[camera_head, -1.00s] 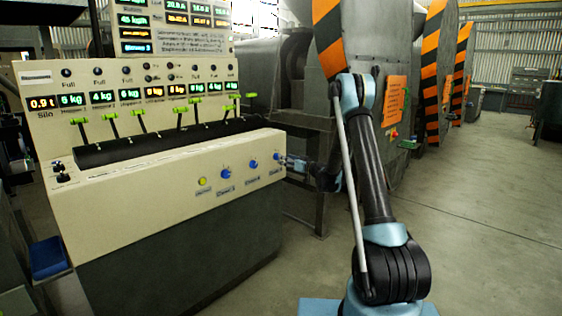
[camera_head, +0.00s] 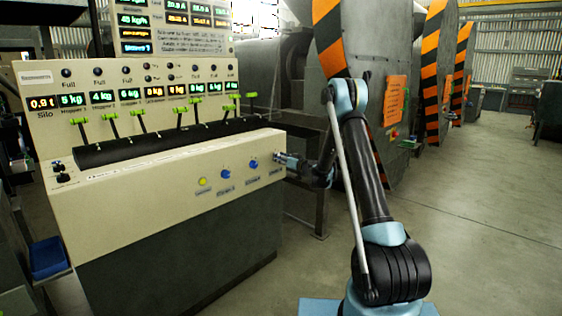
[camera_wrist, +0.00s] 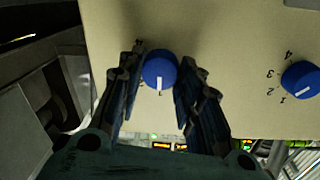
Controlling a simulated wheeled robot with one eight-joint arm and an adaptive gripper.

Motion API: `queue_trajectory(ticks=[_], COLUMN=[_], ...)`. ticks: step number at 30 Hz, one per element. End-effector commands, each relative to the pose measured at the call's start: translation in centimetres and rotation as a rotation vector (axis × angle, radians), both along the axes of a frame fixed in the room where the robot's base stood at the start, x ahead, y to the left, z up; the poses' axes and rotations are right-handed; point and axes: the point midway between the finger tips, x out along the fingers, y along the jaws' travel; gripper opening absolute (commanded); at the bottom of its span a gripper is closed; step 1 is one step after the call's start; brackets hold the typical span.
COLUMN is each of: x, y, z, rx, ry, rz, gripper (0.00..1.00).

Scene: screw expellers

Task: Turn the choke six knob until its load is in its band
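The blue knob (camera_wrist: 160,69) has a white pointer mark toward the bottom of the wrist view. My gripper (camera_wrist: 160,62) has one finger on either side of it, very close to its sides. I see no clear grip on it, and contact is hard to judge. In the head view my gripper (camera_head: 283,158) is at the right end of the cream console's front, covering the rightmost knob. Knob labels there are too small to read, so I cannot tell which choke it is. The readout board (camera_head: 172,20) shows lit values, mostly illegible.
A second blue knob (camera_wrist: 301,79) with numbers around it is at the right in the wrist view. Two blue knobs (camera_head: 226,174) (camera_head: 254,165) and a yellow button (camera_head: 202,181) are left of my gripper. Green-tipped levers (camera_head: 180,112) rise above. The floor at right is clear.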

Motion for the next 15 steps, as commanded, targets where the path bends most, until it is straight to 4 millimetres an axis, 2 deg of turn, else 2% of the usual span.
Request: queue_trajectory(ticks=[8,15], x=[0.03,0.09], y=[-0.03,-0.08], z=[0.01,0.02], rx=[0.01,0.072], ry=[0.013,0.094], rz=[-0.001,-0.001], gripper=[0.09,0.09])
